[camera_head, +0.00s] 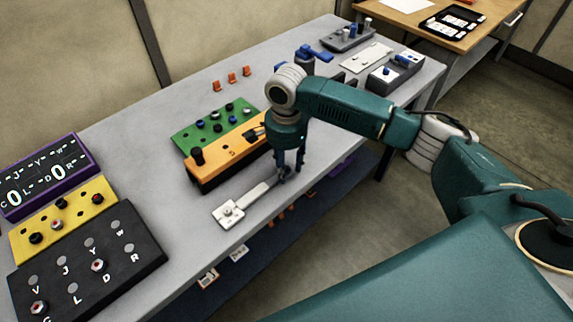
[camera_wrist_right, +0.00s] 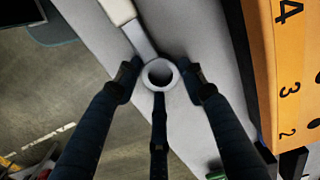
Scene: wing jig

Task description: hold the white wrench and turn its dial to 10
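The white wrench (camera_head: 252,198) lies on the grey table near its front edge. Its wide end with a small dial (camera_head: 229,211) points left, toward the front. In the right wrist view the wrench's ring end (camera_wrist_right: 159,75) and part of its pale handle (camera_wrist_right: 120,12) show; the dial is out of that view. My right gripper (camera_head: 287,174) points down over the ring end. In the wrist view its fingers (camera_wrist_right: 160,80) are spread, one on each side of the ring and a third below it, with small gaps showing. My left gripper is not in view.
An orange block (camera_head: 199,180) with numbers stands just behind the wrench, beside a green block (camera_head: 186,138). A black lettered panel (camera_head: 128,271), a yellow block (camera_head: 81,213) and a purple-framed display (camera_head: 47,190) stand left. More fixtures stand at the far right. The front edge is close.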

